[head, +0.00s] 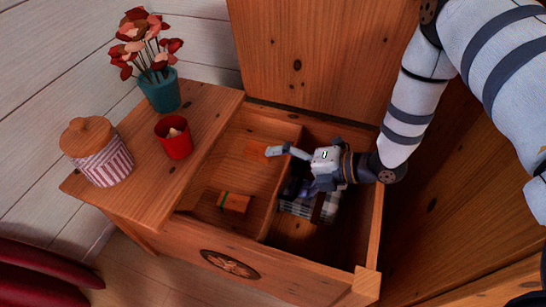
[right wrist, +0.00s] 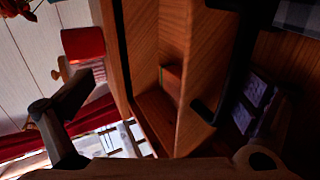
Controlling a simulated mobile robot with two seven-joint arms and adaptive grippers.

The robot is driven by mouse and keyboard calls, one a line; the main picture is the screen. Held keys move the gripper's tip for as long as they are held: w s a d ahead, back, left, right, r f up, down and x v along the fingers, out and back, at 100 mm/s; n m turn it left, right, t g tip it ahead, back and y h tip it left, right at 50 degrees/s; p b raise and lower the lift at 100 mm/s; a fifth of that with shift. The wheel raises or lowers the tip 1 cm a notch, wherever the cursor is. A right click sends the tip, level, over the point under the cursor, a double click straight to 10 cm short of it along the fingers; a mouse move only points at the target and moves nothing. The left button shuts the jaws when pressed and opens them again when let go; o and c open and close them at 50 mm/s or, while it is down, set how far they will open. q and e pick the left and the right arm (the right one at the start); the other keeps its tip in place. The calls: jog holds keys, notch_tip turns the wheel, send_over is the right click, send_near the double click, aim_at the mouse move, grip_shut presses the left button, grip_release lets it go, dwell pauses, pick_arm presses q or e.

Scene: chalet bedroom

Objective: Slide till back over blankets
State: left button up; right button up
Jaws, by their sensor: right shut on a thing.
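The till (head: 222,217) is a shallow wooden tray in the left part of the open wooden chest (head: 320,285). An orange block with a green band (head: 235,202) lies in it. My right gripper (head: 283,165) is shut on the till's right-hand wall, reaching over it from the right; the exact contact is partly hidden. Plaid blankets (head: 300,206) lie deeper in the chest, right of the till and partly under my gripper. The right wrist view shows the till's wooden wall (right wrist: 205,60), a plaid blanket (right wrist: 298,15) and a dark purple folded thing (right wrist: 252,100).
A wooden top (head: 190,140) left of the open compartment carries a teal vase of red flowers (head: 160,90), a red cup with a candle (head: 173,137) and a striped jar with a wooden lid (head: 100,155). The raised lid (head: 310,50) stands behind. The chest's front right is clear.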

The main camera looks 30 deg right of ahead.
jog(key=shift+t, duration=0.3)
jog(key=shift+r+p+v, duration=0.15)
jog(key=shift+p+v, duration=0.65)
jog(key=shift+v, duration=0.6)
jog(key=shift+r+p+v, duration=0.2)
jog(key=shift+p+v, duration=0.55)
jog(key=shift+v, duration=0.7)
jog(key=s+d, duration=0.1)
jog(key=s+d+p, duration=0.1)
jog(key=shift+s+r, duration=0.25)
jog(key=shift+r, duration=0.05)
jog(key=c, duration=1.1)
pick_arm(q)
jog(key=shift+t, duration=0.4)
jog(key=r, duration=0.2)
jog(key=w+r, duration=0.1)
jog(key=r, duration=0.1)
jog(key=shift+w+a+r+p, duration=0.1)
jog(key=shift+w+a+p, duration=0.05)
jog(key=shift+p, duration=0.2)
pick_arm(e)
jog(key=shift+s+d, duration=0.55)
jog(key=shift+s, duration=0.2)
pick_arm(q)
jog(key=shift+w+r, duration=0.1)
jog(key=shift+r, duration=0.1)
